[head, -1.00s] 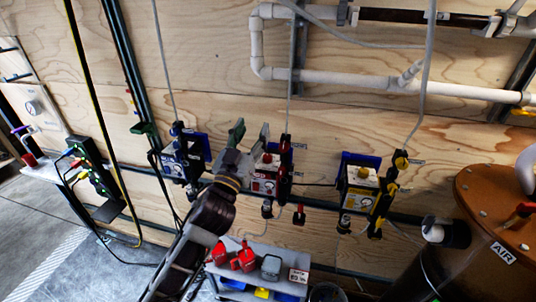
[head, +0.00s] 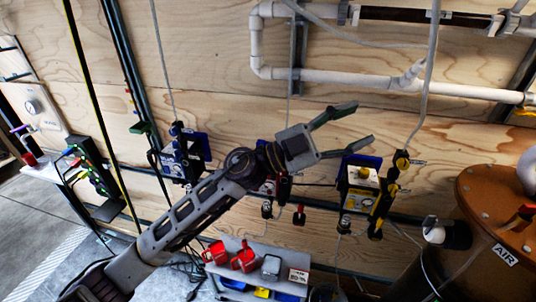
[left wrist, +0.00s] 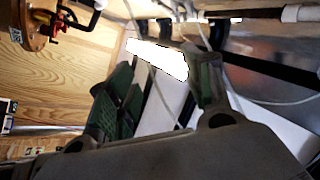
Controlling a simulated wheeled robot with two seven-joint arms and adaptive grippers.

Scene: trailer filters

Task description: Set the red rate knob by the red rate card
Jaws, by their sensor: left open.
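The red pump box (head: 265,187) on the wall rail is mostly hidden behind my left gripper and wrist, and its knob cannot be made out. A small white card with red marks (head: 298,276) stands on the low shelf; its writing is too small to read. My left gripper (head: 360,124) is open and empty, its fingers pointing right, above and right of the red box in the picture. In the left wrist view its two dark green fingers (left wrist: 165,85) stand apart with nothing between them. My right gripper is not in view.
A blue box (head: 183,160) hangs left of the red one, and a yellow box (head: 360,185) hangs right, just below my fingers. Red mugs (head: 243,257) stand on the grey shelf. A brown tank (head: 500,205) is at right. White pipes (head: 330,76) and hanging tubes cross the wall.

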